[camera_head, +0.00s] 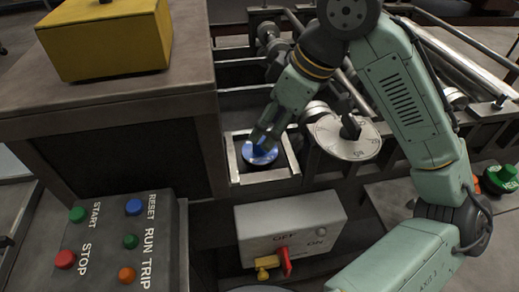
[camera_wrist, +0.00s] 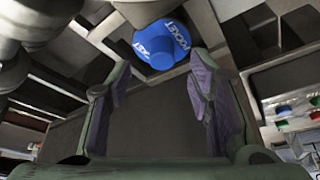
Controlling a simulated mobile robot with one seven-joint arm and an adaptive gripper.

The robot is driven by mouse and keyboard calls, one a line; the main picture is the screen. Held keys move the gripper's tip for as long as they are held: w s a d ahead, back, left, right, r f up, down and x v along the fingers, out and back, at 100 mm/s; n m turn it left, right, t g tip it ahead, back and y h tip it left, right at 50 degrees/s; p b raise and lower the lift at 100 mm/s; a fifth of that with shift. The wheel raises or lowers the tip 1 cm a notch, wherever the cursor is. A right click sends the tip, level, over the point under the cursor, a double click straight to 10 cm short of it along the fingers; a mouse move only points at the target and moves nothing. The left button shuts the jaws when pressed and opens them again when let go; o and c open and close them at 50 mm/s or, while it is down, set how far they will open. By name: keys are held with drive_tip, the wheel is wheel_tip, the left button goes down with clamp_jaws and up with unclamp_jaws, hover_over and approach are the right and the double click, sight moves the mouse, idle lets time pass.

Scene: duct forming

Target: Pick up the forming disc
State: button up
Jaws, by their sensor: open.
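The blue disc (camera_head: 260,157), which I take for the forming disc, lies in a square metal frame (camera_head: 235,165) left of the large dial. It has a raised blue centre and white lettering, which reads partly as "POCKET" in the wrist view (camera_wrist: 150,48). My gripper (camera_head: 262,137) is above the disc and hides part of it in the head view. In the wrist view my gripper (camera_wrist: 160,75) is open with nothing between its fingers. The disc shows beyond the fingertips, toward the top. I cannot tell whether they touch it.
A grey dial with numbers (camera_head: 340,143) stands just right of the frame. A grey switch box (camera_head: 290,228) with a red and a yellow lever is below. A button panel (camera_head: 105,245) is at lower left. A bench with a yellow box (camera_head: 105,40) is at upper left.

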sight(261, 140)
drive_tip(key=x, duration=0.4)
drive_tip(key=shift+a+p, duration=0.2)
drive_tip(key=shift+p, duration=0.2)
drive_tip(key=shift+c, duration=0.2)
clamp_jaws()
